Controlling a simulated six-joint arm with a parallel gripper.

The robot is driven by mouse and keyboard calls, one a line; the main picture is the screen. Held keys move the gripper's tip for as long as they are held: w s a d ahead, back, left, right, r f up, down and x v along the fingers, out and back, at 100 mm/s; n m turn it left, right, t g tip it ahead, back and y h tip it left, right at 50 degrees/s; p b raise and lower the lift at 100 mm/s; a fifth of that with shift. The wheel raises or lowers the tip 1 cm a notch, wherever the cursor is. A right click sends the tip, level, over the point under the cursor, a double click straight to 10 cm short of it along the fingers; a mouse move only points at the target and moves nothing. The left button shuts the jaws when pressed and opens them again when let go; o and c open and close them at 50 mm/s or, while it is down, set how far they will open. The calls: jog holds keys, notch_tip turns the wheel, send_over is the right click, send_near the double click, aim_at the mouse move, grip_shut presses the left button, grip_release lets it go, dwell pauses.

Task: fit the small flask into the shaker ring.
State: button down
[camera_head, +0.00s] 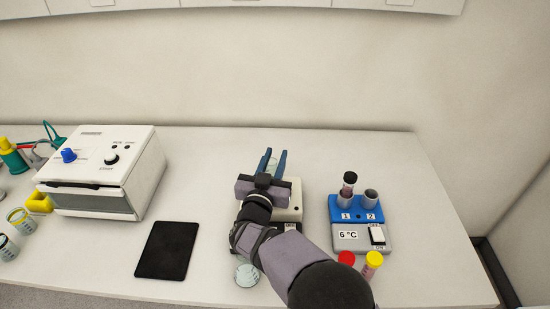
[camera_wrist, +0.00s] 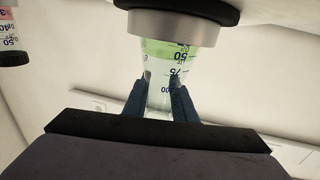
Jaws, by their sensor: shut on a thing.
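My gripper (camera_head: 272,160) is shut on the small flask, with its two blue fingers on either side of the flask's narrow part. In the wrist view the clear flask (camera_wrist: 160,75) has dark volume marks and green liquid toward its wide end, which points to the top of the picture. A pale grey ring (camera_wrist: 180,28) crosses that wide end and hides its edge. I cannot tell how deep the flask sits in it. A black disc lies beyond the ring. In the head view the white shaker (camera_head: 294,202) is mostly hidden under my gripper.
A blue rack (camera_head: 342,217) with a tube stands right on a 6 °C block (camera_head: 350,241). Red-capped (camera_head: 346,258) and yellow-capped (camera_head: 372,262) tubes stand in front. A black tablet (camera_head: 167,250) and a white machine (camera_head: 115,165) are at left. A round glass (camera_head: 246,275) stands near the arm.

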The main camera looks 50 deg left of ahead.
jog(key=shift+f, duration=0.2)
jog(key=c, duration=1.4)
grip_release()
jog(key=shift+r+b, duration=1)
jog(key=shift+r, duration=4.05)
